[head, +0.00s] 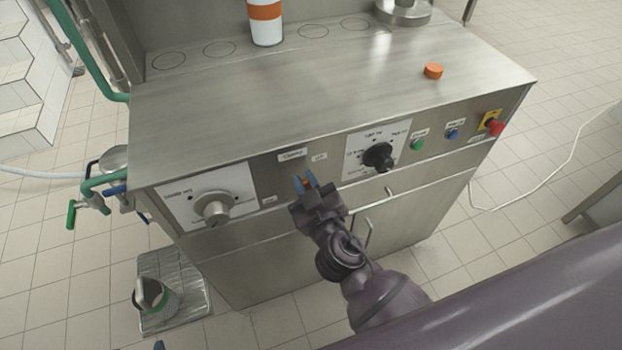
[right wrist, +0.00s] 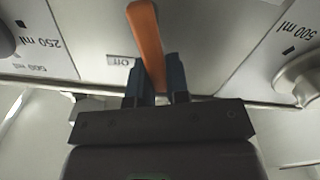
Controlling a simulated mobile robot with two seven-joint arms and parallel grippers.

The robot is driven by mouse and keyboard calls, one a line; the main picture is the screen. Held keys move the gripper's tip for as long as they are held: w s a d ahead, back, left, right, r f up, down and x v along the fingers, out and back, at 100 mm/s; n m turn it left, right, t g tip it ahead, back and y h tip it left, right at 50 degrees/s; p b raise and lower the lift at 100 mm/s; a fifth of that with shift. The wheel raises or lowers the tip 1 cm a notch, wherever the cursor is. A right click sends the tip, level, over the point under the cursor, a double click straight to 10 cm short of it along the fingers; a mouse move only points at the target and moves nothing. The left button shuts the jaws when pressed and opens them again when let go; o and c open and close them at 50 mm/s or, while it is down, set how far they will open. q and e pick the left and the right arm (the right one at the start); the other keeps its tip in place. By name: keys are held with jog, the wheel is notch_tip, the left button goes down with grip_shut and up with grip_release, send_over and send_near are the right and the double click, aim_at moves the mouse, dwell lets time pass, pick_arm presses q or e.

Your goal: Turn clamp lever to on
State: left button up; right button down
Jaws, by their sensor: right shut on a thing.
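The orange clamp lever (right wrist: 144,32) shows clearly in the right wrist view, slightly tilted, in front of the steel panel. My right gripper (right wrist: 160,80) has its blue fingers shut on it, one on each side. A small label reading Off (right wrist: 121,60) is on the panel beside the fingers. In the head view my right gripper (head: 306,181) is at the front panel, below the Clamp label (head: 291,155); only a bit of orange shows between its fingers. At the bottom edge, a small blue tip (head: 159,345) appears to be my left gripper, mostly out of frame.
A grey knob (head: 213,207) is left of the lever and a black knob (head: 379,156) right of it. Green and blue buttons and a red emergency stop (head: 495,128) lie further right. An orange-white cup (head: 266,24) and an orange cap (head: 433,71) stand on top.

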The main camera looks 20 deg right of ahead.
jog(key=n, duration=0.2)
jog(key=a+f+n+b, duration=0.1)
jog(key=n, duration=0.1)
jog(key=a+n, duration=0.1)
jog(key=n, duration=0.1)
jog(key=shift+a+f+n, duration=0.15)
jog(key=shift+f+n, duration=0.15)
jog(key=shift+f, duration=0.1)
jog(key=n, duration=0.1)
jog(key=f+n+b, duration=0.1)
jog(key=shift+a+n, duration=0.25)
jog(key=shift+n, duration=0.15)
jog(key=shift+a+f+n+b, duration=0.15)
jog(key=shift+f+n+b, duration=0.25)
jog(key=shift+n, duration=0.7)
jog(key=shift+f+n, duration=0.45)
jog(key=shift+n, duration=0.75)
jog(key=c, duration=1.1)
grip_release()
